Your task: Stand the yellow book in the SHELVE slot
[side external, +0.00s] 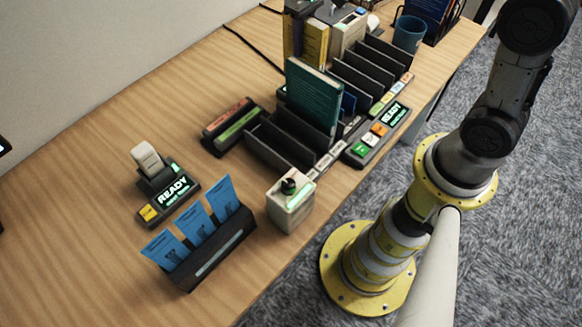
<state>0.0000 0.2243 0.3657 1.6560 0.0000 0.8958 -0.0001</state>
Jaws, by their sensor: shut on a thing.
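The yellow book (316,43) is upright near the top edge of the side external view, behind the dark slotted rack. My gripper (322,13) shows only in part at the top edge, as a grey shape at the book's upper end, and is shut on it. The fingertips are hard to make out. The rack (278,147) has several dark dividers with small label tiles along its front. The label text is too small to read, so I cannot tell which slot is SHELVE. A teal book (314,94) stands upright in the rack's middle.
A darker yellow-edged book (292,36) is beside the yellow book. A pale device (348,30) and a blue mug (408,33) stand behind the rack. A READY panel (378,133) lies in front.

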